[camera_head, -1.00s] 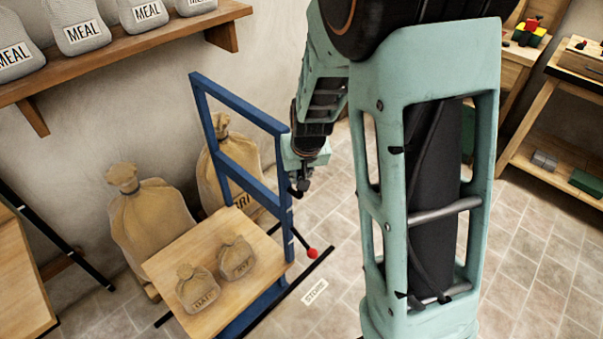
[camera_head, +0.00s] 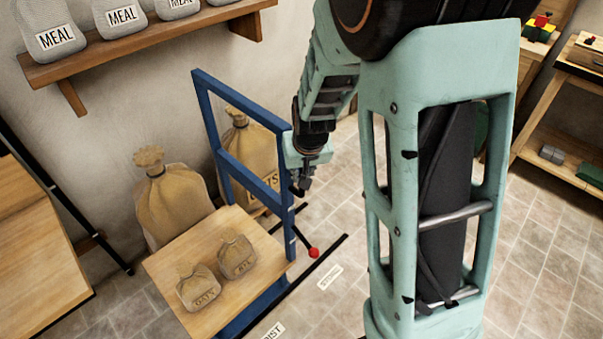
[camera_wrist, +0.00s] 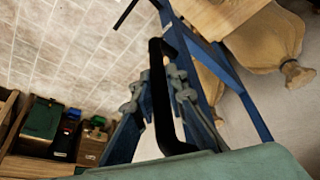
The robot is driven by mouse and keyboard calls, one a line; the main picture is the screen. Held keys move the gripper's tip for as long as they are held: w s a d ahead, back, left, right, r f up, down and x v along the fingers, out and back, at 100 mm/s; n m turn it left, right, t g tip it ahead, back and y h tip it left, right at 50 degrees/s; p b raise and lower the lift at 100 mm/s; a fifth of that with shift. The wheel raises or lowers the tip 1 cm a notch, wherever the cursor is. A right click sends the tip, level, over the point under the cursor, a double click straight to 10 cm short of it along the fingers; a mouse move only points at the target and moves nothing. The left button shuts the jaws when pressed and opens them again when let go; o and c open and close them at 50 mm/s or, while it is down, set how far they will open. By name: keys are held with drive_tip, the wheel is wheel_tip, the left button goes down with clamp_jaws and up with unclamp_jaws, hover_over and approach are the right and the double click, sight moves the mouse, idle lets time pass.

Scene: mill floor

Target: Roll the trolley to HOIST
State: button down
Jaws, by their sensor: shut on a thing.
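The trolley (camera_head: 236,172) has a blue frame and a wooden deck (camera_head: 178,257). It stands left of centre in the head view. Two small sacks lie on the deck, one marked OATS (camera_head: 198,290) and one apparently RYE (camera_head: 238,256). My gripper (camera_head: 300,187) is at the trolley's right upright. In the wrist view my gripper (camera_wrist: 158,92) is shut on the black handle bar (camera_wrist: 160,75) beside the blue frame. A floor label ending in "IST" (camera_head: 272,332) is cut off at the bottom edge.
Large sacks (camera_head: 172,200) stand by the wall behind the trolley. A rod with a red knob (camera_head: 313,252) sticks out at the trolley's right. A floor label, apparently STORE (camera_head: 329,277), lies beside a black line. A wooden bench (camera_head: 45,245) is at left; tiled floor lies right.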

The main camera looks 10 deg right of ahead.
drive_tip(key=shift+s+a+f, duration=0.1)
drive_tip(key=shift+s+a, duration=0.1)
idle(0.3)
drive_tip(key=c, duration=1.9)
unclamp_jaws()
drive_tip(key=shift+a, duration=0.1)
drive_tip(key=shift+c, duration=0.2)
drive_tip(key=shift+r, duration=0.25)
drive_tip(key=shift+r, duration=0.25)
drive_tip(key=v, duration=1.1)
drive_tip(key=shift+s, duration=0.2)
drive_tip(key=shift+r, duration=0.1)
